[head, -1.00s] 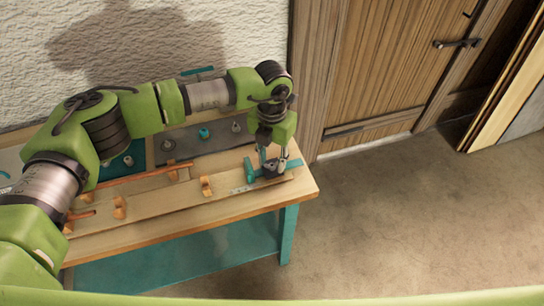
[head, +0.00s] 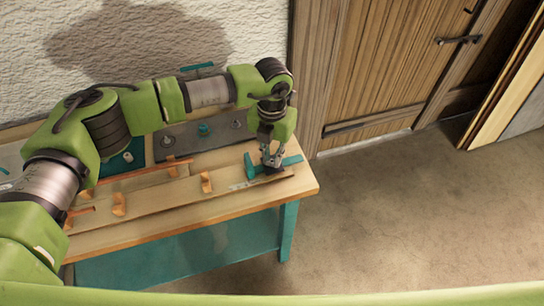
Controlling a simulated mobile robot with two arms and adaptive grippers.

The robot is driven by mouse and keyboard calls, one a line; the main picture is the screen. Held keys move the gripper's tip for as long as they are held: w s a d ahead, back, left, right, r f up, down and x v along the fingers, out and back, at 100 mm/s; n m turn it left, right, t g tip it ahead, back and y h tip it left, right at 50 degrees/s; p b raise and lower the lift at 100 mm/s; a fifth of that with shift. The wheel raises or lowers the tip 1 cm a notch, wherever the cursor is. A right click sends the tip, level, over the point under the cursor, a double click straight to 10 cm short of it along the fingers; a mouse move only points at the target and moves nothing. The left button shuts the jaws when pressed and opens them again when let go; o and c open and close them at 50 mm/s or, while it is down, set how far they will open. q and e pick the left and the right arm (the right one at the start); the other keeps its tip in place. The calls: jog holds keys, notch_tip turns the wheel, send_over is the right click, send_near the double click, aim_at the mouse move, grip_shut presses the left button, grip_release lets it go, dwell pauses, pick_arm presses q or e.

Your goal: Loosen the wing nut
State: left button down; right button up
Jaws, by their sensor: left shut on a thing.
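My left gripper (head: 272,161) reaches down from above at the right end of the workbench, its fingers closed over a teal fixture (head: 290,161). The fixture has a long bar slanting to the right and a short crosspiece at its left end. The wing nut is hidden by the fingers, which are shut around the spot at the middle of the fixture. The fixture sits at the right end of a long pale lath (head: 165,202). My right gripper is not in view.
The workbench (head: 200,217) has a teal lower part. Several orange-brown wooden blocks (head: 206,182) stand along the lath. Behind is a grey mat (head: 222,140) with small parts, including a teal one (head: 203,128). A wooden door (head: 390,60) is at the right; the floor there is clear.

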pick_arm(q)
jog(key=n+b, duration=0.3)
jog(key=n, duration=0.1)
jog(key=shift+f, duration=0.2)
jog(key=n+b, duration=0.3)
jog(key=n, duration=0.1)
jog(key=shift+n+b, duration=0.3)
jog(key=n+b, duration=0.3)
jog(key=n, duration=0.2)
jog(key=shift+r, duration=0.1)
jog(key=shift+r+n+b, duration=0.1)
jog(key=shift+n+b, duration=0.85)
jog(key=shift+n, duration=0.65)
jog(key=c, duration=2)
grip_release()
jog(key=shift+r, duration=0.1)
